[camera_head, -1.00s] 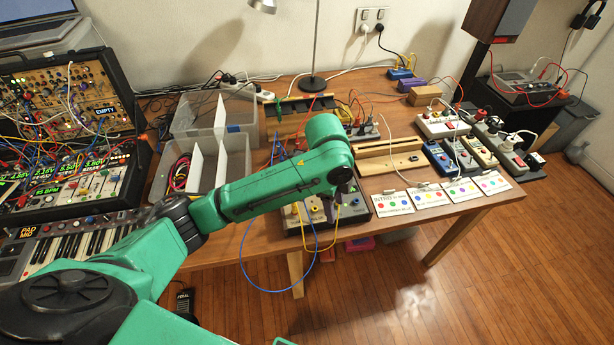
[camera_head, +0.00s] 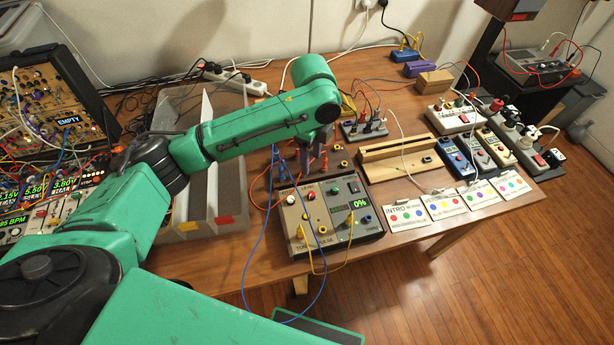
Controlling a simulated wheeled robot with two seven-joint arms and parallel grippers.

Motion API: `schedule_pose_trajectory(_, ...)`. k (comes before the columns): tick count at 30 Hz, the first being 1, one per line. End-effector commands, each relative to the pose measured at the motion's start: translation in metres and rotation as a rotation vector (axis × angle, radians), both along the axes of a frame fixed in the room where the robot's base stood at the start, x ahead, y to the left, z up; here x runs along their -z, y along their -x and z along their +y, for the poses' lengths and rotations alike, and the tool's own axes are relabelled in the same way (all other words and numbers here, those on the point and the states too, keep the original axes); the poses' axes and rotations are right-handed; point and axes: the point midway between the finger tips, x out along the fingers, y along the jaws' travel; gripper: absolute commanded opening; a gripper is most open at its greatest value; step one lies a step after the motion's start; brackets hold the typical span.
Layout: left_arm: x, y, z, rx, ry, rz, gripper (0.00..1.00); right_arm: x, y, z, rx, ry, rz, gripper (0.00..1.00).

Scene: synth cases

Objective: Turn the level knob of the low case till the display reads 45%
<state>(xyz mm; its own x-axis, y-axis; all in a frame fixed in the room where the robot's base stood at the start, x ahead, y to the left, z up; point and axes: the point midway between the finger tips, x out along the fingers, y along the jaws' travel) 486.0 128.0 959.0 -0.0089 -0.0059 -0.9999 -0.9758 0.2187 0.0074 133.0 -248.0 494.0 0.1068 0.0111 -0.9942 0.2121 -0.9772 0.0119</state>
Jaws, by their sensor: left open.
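The low case (camera_head: 344,232) sits near the front edge of the table, its panel facing up. Its display (camera_head: 357,205) reads 0% in green. Several small knobs and sockets show on the panel, among them a red one (camera_head: 335,190) and a blue one (camera_head: 368,219). My right gripper is not in view.
Yellow and blue cables (camera_head: 267,215) loop over the front of the case and table edge. A wooden slotted block (camera_head: 395,160) and several cards with coloured dots (camera_head: 408,214) lie to the right.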

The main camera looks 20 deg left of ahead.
Motion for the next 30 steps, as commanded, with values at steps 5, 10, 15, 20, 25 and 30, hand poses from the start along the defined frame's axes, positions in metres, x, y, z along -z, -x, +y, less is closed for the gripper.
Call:
schedule_pose_trajectory(5,0.034,0.002,0.000,0.000,-0.002,0.007,0.57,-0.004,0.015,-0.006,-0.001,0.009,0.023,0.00)
schedule_pose_trajectory(10,0.081,0.003,0.000,0.000,-0.002,0.006,0.57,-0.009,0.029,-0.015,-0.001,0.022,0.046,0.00)
schedule_pose_trajectory(15,0.121,0.002,-0.001,0.000,-0.002,0.003,0.57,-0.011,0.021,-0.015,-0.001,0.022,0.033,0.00)
schedule_pose_trajectory(20,0.139,0.002,-0.001,0.002,0.000,0.001,0.57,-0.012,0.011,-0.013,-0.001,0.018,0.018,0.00)
schedule_pose_trajectory(25,0.141,0.002,-0.001,0.002,0.000,0.000,0.57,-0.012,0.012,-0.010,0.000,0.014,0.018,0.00)
schedule_pose_trajectory(30,0.140,0.002,-0.001,0.001,0.000,0.000,0.22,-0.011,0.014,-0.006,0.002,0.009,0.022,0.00)
